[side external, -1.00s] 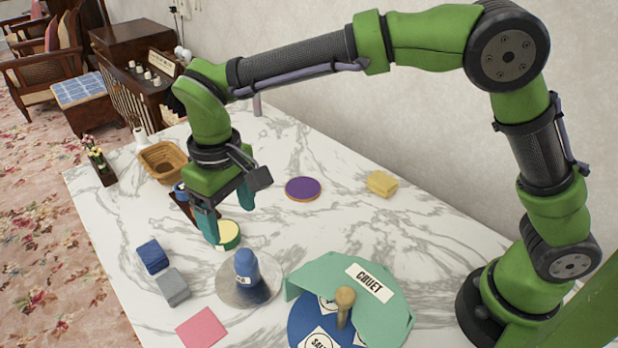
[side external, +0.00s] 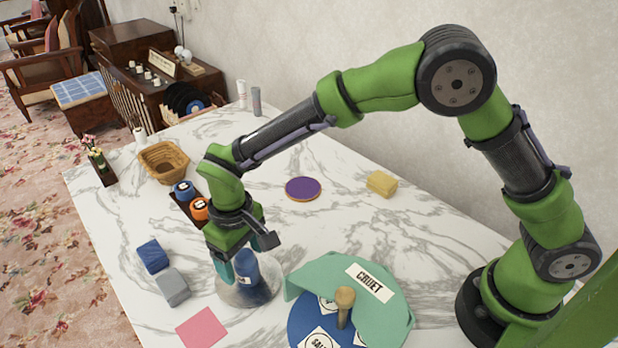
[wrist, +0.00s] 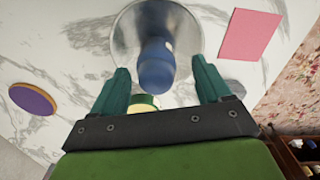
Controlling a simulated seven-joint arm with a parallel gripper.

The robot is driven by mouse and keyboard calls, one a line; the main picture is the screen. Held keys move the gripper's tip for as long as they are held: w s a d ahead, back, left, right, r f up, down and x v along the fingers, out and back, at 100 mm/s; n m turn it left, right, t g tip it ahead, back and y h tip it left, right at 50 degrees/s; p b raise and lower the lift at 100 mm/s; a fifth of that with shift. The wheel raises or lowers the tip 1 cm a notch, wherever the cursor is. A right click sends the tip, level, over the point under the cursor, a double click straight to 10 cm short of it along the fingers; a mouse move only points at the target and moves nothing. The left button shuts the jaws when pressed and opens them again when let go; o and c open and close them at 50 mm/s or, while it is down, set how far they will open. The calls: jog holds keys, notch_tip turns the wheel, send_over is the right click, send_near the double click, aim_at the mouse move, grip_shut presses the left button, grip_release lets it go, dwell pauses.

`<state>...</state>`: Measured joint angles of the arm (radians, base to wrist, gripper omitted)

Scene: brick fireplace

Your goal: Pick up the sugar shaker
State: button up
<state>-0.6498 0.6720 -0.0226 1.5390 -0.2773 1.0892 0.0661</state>
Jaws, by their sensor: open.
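A blue shaker (side external: 248,266) stands upright on a round shiny metal plate (side external: 228,296) near the front middle of the table. Its label is partly hidden and I cannot read it. In the wrist view the same blue shaker (wrist: 157,66) shows between my two teal fingers, with clear gaps on both sides. My gripper (side external: 236,268) is open, pointing down at the shaker. Two more labelled shakers, one blue (side external: 183,190) and one orange (side external: 199,208), stand in a dark tray behind; I cannot read their labels.
A green-and-cream round item (wrist: 143,102) lies close behind the shaker. Blue (side external: 152,256) and grey (side external: 172,287) blocks and a pink square (side external: 201,328) lie left and front. A wicker basket (side external: 164,163) is behind.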

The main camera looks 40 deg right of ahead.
aim_at(245, 266)
jog(key=f, duration=0.3)
jog(key=shift+d+f, duration=0.2)
jog(key=shift+f, duration=0.1)
jog(key=c, duration=1.2)
jog(key=shift+r, duration=0.1)
